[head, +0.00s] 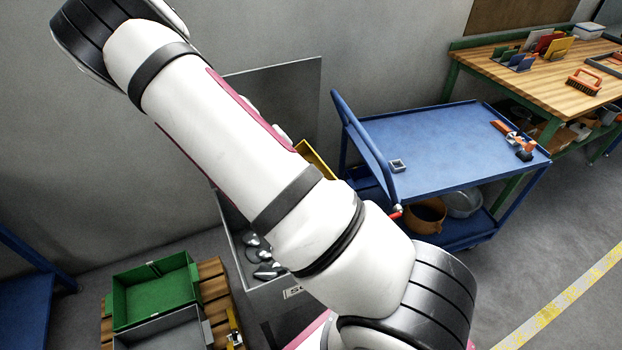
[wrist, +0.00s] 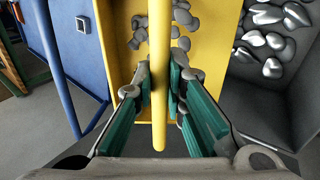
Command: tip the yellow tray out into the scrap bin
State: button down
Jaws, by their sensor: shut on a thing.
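The yellow tray (wrist: 212,62) shows in the wrist view with several grey pieces (wrist: 180,22) lying in it. My gripper (wrist: 159,85) is shut on the tray's yellow bar-shaped handle, with a teal-padded finger on each side. The grey scrap bin (wrist: 262,105) lies beside and below the tray at the right, with shiny metal pieces in it. In the head view, the scrap bin (head: 233,222) stands behind my arm, its raised back panel against the wall. Only a yellow edge of the tray (head: 316,160) shows past my arm there; my gripper is hidden.
A green crate (head: 155,292) and a grey crate (head: 165,335) sit on a pallet at front left. A workbench (head: 535,75) stands far right.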

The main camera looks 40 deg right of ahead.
jog(key=shift+w+a+r+h, duration=0.1)
jog(key=shift+a+r+h, duration=0.05)
jog(key=shift+a+h, duration=0.35)
dwell(0.5)
jog(key=shift+w+a+r+g+h, duration=0.1)
jog(key=shift+a+g+h, duration=0.05)
jog(key=shift+a+h, duration=0.3)
jog(key=shift+w+a+g+h, duration=0.1)
jog(key=shift+a+g+h, duration=0.05)
jog(key=shift+a+h, duration=0.25)
jog(key=shift+a, duration=0.15)
dwell(0.3)
jog(key=shift+w+a+h+b, duration=0.25)
jog(key=shift+a+h+b, duration=0.25)
jog(key=shift+a+h, duration=0.2)
jog(key=shift+a, duration=0.2)
dwell(0.5)
jog(key=shift+w+a+g+h+b, duration=0.2)
jog(key=shift+a+g+h+b, duration=0.1)
jog(key=shift+a+h+b, duration=0.4)
jog(key=shift+a, duration=0.15)
dwell(0.4)
